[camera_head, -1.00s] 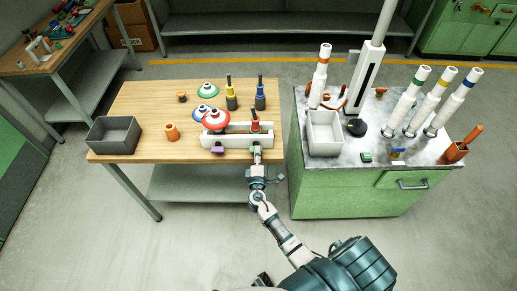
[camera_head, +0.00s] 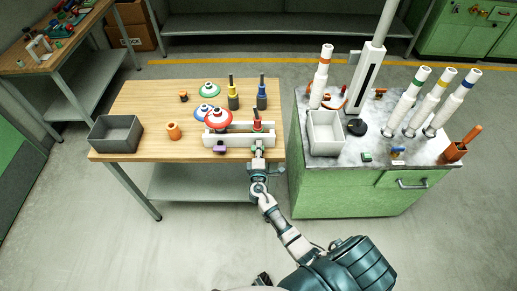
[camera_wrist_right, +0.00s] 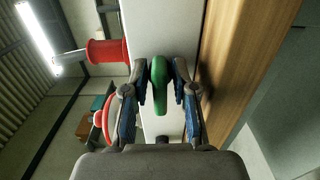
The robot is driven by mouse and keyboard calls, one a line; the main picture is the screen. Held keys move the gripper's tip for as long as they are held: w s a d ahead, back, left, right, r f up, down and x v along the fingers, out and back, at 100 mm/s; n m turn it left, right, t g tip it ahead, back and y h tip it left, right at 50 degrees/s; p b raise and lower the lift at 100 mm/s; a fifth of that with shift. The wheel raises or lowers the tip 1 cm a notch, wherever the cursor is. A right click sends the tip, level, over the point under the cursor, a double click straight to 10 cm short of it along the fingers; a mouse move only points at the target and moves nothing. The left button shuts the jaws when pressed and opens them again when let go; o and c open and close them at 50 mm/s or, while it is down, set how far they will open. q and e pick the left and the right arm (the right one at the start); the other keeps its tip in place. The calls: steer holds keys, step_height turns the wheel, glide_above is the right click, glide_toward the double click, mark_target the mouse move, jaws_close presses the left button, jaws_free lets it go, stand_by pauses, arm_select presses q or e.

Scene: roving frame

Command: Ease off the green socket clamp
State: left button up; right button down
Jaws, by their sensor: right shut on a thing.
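The green socket clamp (camera_wrist_right: 160,84) shows in the right wrist view as a rounded green lever in front of a white fixture block (camera_wrist_right: 160,30). My right gripper (camera_wrist_right: 161,82) has its two fingers on either side of it and is shut on it. In the head view my right gripper (camera_head: 258,149) is at the front right of the white fixture (camera_head: 237,141) on the wooden table and hides most of the clamp. A purple clamp (camera_head: 219,149) sits on the fixture's front, to the left. My left gripper is not in view.
A red-topped tool (camera_head: 257,123) and a red disc (camera_head: 217,120) are at the fixture. Blue and green discs, yellow and blue tools, an orange cup (camera_head: 173,131) and a grey bin (camera_head: 116,134) are also on the table (camera_head: 150,100). A green cabinet (camera_head: 350,190) stands close on the right.

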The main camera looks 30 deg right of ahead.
steer(key=shift+a+f+n, duration=0.3)
steer(key=shift+a+n, duration=0.1)
steer(key=shift+a, duration=0.1)
steer(key=shift+s+d+n+p, duration=0.15)
steer(key=shift+n+p, duration=0.15)
steer(key=shift+n, duration=0.7)
steer(key=n, duration=0.2)
steer(key=shift+n+p, duration=0.35)
steer(key=shift+n, duration=0.05)
steer(key=n+p, duration=0.1)
steer(key=n, duration=0.2)
steer(key=shift+n, duration=0.4)
steer(key=shift+f+n+p, duration=0.1)
steer(key=shift+n+p, duration=0.3)
steer(key=shift+n, duration=0.2)
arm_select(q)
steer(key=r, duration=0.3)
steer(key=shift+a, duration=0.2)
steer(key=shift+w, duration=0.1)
arm_select(e)
steer(key=c, duration=1.2)
jaws_free()
